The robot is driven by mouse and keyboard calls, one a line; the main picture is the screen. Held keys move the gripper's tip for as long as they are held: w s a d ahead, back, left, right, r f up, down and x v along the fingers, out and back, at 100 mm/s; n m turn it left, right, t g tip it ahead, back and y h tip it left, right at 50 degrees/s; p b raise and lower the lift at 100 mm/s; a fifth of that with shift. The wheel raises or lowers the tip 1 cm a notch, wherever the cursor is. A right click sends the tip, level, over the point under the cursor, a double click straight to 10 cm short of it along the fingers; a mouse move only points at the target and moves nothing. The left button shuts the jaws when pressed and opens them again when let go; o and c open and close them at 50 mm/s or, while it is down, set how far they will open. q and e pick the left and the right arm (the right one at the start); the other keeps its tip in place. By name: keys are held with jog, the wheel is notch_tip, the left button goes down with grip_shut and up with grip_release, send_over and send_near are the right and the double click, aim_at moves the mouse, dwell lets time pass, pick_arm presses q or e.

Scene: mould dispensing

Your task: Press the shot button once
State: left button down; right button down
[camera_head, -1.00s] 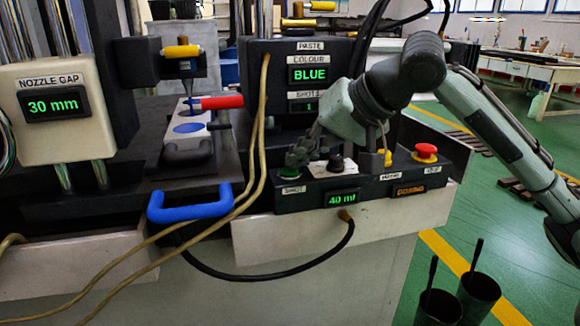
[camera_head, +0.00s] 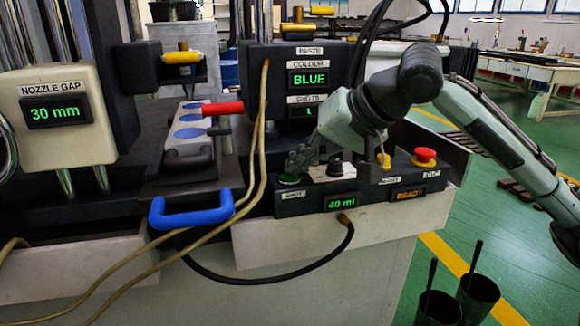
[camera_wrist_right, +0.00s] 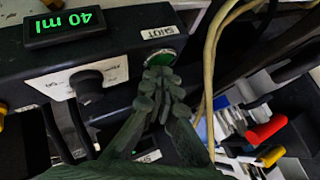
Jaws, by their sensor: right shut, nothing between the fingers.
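The green shot button (camera_head: 290,180) sits at the left end of the black control box, above its SHOT label. It also shows in the right wrist view (camera_wrist_right: 162,56). My right gripper (camera_head: 298,163) is shut and empty, with its fingertips at the button. In the right wrist view the closed fingertips (camera_wrist_right: 160,76) overlap the button's near edge; I cannot tell whether they touch it. The mould (camera_head: 181,142) lies under the nozzle (camera_head: 187,88) with blue in its cavities. The status display (camera_head: 408,194) reads READY. My left gripper is out of view.
On the control box are a black knob (camera_head: 335,167), a yellow control (camera_head: 384,161) and a red stop button (camera_head: 425,156). The volume display (camera_head: 341,203) reads 40 ml. Tan hoses (camera_head: 258,150) hang left of the box. A blue handle (camera_head: 190,211) projects in front.

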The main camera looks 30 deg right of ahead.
jog(key=shift+s+a+f, duration=0.1)
jog(key=shift+f, duration=0.05)
notch_tip(320, 180, up, 6)
jog(key=p, duration=0.5)
jog(key=shift+r+p, duration=0.2)
jog(key=shift+p, duration=0.15)
dwell(0.5)
